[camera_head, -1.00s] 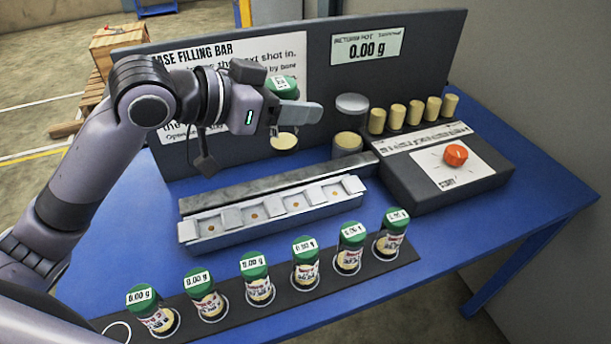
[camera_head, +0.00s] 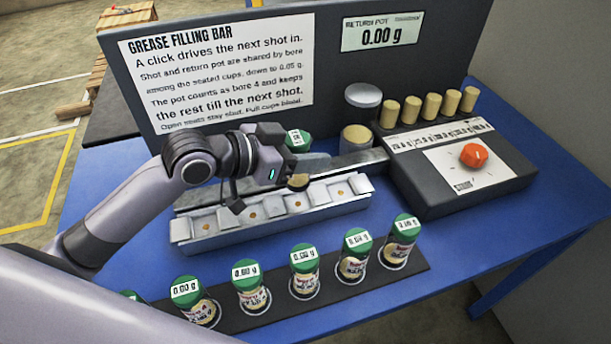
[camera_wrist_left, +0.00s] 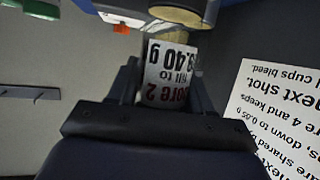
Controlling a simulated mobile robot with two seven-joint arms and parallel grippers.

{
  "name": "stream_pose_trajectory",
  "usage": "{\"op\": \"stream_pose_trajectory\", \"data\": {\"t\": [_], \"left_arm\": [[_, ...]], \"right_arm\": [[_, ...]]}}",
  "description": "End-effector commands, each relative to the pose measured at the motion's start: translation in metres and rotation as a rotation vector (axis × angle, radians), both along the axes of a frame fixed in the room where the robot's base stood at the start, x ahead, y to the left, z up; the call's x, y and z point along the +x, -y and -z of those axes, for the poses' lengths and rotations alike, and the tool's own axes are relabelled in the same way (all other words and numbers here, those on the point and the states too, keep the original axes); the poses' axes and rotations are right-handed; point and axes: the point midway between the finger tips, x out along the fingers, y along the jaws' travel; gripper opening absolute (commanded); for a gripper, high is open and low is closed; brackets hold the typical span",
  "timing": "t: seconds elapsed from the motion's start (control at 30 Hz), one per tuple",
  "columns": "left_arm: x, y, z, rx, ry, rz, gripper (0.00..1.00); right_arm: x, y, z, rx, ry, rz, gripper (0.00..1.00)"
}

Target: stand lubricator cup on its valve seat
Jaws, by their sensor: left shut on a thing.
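My left gripper (camera_head: 302,164) is shut on a lubricator cup with a green cap (camera_head: 299,140). Its pale base shows below the fingers, and the fingers hide most of its body. The held cup looks roughly upright, over or just behind the middle of the metal bar with the valve seats (camera_head: 212,235); its height above the bar is hard to tell. In the left wrist view the cup (camera_wrist_left: 172,70) sits between the fingers, its label upside down and reading "bore 2". The seats show small orange dots and pale tabs. The right gripper is not in view.
Several green-capped cups stand in a dark rack (camera_head: 285,322) in front of the bar. A sign panel (camera_head: 215,75) rises behind. A tan pot (camera_head: 356,139) and a dark console (camera_head: 460,170) with an orange knob (camera_head: 473,155) stand to the right. Blue table (camera_head: 545,205) is bare at right.

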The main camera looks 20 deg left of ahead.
Motion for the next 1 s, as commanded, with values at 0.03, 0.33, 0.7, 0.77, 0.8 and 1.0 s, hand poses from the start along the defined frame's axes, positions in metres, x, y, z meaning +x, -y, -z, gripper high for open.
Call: {"op": "stream_pose_trajectory", "data": {"t": [0.03,0.33,0.7,0.77,0.8,1.0], "left_arm": [[0.0,0.0,0.008,0.0,0.0,0.001,0.12],[0.0,0.0,0.042,-0.001,-0.002,0.0,0.12],[0.0,0.0,0.059,-0.002,0.003,0.001,0.12],[0.0,0.0,0.059,-0.002,0.003,0.001,0.12],[0.0,0.0,0.06,-0.002,0.003,0.001,0.12],[0.0,0.0,0.062,-0.001,0.0,0.001,0.75]], "right_arm": [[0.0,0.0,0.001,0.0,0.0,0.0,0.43],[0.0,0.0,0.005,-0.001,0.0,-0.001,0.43],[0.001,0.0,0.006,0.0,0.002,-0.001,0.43],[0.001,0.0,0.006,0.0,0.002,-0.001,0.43],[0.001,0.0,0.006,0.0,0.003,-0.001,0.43],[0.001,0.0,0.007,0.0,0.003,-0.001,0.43]]}}
